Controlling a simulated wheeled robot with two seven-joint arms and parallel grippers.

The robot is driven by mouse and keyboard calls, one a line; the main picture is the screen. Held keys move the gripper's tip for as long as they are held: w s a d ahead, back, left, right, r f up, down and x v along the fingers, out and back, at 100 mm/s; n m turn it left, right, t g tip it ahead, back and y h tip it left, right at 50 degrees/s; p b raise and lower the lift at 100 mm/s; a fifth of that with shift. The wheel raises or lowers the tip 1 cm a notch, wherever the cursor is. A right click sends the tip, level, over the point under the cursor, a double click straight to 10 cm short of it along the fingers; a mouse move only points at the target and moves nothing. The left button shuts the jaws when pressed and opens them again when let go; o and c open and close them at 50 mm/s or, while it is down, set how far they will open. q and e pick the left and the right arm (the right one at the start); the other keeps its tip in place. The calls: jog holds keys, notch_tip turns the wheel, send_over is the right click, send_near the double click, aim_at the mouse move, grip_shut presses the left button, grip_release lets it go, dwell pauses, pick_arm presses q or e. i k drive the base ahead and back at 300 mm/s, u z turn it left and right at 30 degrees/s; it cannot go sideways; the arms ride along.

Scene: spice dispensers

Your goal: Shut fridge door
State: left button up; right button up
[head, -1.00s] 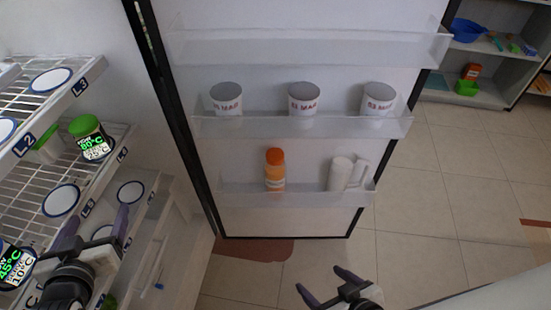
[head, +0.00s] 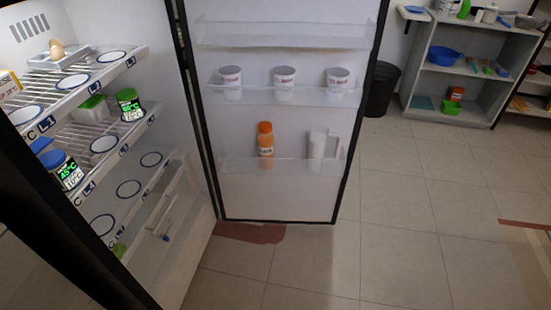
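The fridge door (head: 275,199) stands wide open in the head view, swung out from its hinge side at the left. Its inner face is toward me, with clear bin shelves. The middle bin holds several white cups, one being this cup (head: 284,82). The lower bin holds an orange bottle (head: 265,145) and a white pitcher (head: 322,148). The open fridge interior (head: 105,125) fills the left, with wire shelves and labelled round spots. Neither of my grippers shows in this view.
A grey shelf unit (head: 409,72) with a blue bowl (head: 444,56) stands at the back right, beside a black bin (head: 381,90). A dark fridge edge (head: 60,220) crosses the lower left. The tiled floor (head: 420,220) right of the door is clear.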

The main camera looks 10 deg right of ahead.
aim_at(311, 37)
jog(key=k, duration=0.55)
jog(key=z, duration=1.4)
jog(key=i, duration=6.1)
jog(key=u, duration=4.75)
jog(key=i, duration=0.95)
jog(key=z, duration=0.1)
